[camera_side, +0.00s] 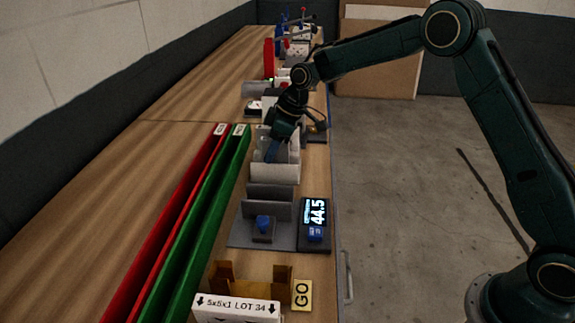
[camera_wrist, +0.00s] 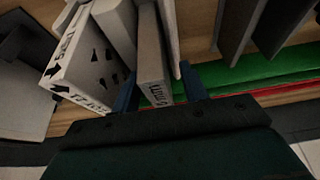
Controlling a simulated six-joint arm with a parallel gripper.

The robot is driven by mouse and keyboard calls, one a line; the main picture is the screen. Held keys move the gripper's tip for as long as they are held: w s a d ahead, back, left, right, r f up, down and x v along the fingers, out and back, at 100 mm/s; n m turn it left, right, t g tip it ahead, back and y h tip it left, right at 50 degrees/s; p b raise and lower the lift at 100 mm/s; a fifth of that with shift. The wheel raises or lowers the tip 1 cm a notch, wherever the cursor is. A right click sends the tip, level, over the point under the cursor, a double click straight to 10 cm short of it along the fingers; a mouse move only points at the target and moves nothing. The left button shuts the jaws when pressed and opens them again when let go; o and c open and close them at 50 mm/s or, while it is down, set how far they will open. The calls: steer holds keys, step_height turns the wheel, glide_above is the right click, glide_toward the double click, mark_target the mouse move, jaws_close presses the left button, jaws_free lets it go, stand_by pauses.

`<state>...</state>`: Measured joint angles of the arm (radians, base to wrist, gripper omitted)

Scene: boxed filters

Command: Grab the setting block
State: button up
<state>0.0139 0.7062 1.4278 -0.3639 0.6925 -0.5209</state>
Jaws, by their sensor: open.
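Two blue pieces could be the setting block, and I cannot tell which: a small blue piece on a grey block (camera_side: 263,225) on the grey fixture plate, and a blue block (camera_side: 315,234) on the dark unit whose display reads 44.5. My gripper (camera_side: 272,150) is farther back, over a row of pale filters, apart from both. In the wrist view my gripper (camera_wrist: 162,90) has its two blue fingers spread, with the printed edge of a pale filter (camera_wrist: 152,62) between them. Whether the fingers touch it is unclear. Neither blue piece shows in the wrist view.
Red (camera_side: 165,225) and green (camera_side: 205,225) rails run along the table left of the fixture. Upright grey plates (camera_side: 268,208) stand between my gripper and the blue pieces. In front are an open cardboard box (camera_side: 225,274), a white lot box (camera_side: 237,308) and a GO card (camera_side: 302,294).

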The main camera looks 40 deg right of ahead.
stand_by(0.4)
jaws_close()
steer(key=shift+r, duration=0.1)
step_height(320, 180, up, 20)
steer(key=shift+f, duration=0.2)
stand_by(0.8)
steer(key=shift+r, duration=0.15)
